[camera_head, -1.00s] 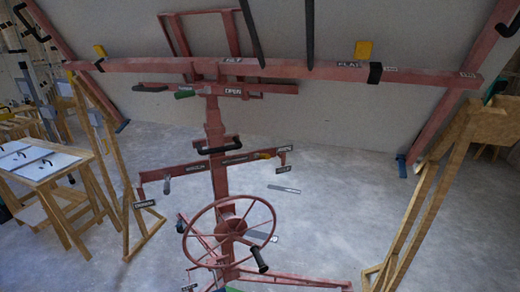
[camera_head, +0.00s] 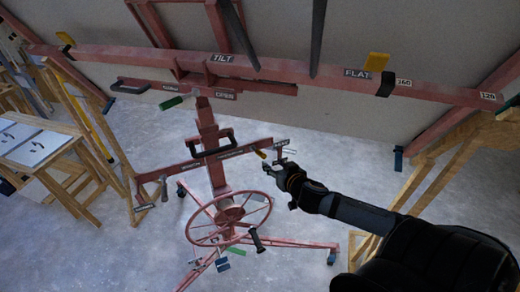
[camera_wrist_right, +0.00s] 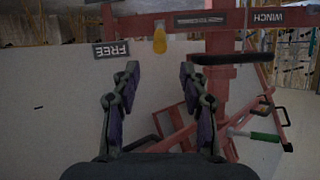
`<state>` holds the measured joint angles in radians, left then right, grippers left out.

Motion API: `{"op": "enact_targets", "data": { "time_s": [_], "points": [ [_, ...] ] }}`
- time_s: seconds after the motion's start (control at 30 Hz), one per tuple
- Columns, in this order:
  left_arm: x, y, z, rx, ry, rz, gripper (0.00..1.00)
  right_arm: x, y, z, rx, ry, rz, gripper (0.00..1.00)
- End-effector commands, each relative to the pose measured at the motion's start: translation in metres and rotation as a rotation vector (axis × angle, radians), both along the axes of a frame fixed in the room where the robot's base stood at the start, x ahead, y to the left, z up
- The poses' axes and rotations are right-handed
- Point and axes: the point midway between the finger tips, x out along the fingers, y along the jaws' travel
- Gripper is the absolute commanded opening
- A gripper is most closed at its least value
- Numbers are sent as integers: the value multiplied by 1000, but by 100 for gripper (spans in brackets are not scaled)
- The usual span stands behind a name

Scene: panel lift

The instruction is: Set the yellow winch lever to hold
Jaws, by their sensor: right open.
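The yellow winch lever (camera_head: 261,154) sits near the right end of the red crossbar on the lift's mast in the head view. In the right wrist view the lever (camera_wrist_right: 159,41) hangs below the bar in the picture, beside an upside-down FREE plate (camera_wrist_right: 111,49). My right gripper (camera_head: 284,184) is open and empty, just below and right of the lever in the head view. In the wrist view its spread fingers (camera_wrist_right: 160,75) point at the lever, which shows beyond them in the gap, apart from them. My left gripper is not in view.
A spoked red handwheel (camera_head: 229,218) stands below the crossbar. A black handle (camera_head: 213,143) is on the mast left of the lever. The long red beam (camera_head: 270,68) spans above. Wooden trestles (camera_head: 455,160) stand right; a workbench (camera_head: 30,145) stands left.

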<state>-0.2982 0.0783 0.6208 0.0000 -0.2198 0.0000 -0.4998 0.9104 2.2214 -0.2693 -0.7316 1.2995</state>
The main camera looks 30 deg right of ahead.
Motion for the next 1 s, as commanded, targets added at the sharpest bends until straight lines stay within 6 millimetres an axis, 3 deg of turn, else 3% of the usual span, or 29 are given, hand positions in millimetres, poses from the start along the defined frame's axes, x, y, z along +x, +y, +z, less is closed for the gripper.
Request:
{"op": "enact_targets", "data": {
  "time_s": [0.2,0.53,0.93,1.0],
  "points": [
    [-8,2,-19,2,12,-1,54,29,-5,-15,10,-7,-6,44],
    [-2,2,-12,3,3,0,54,84,-15,-34,5,-1,-3,44],
    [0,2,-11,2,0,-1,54,94,-16,-41,0,1,1,44],
    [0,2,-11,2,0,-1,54,94,-16,-41,0,1,1,36]
  ]
}}
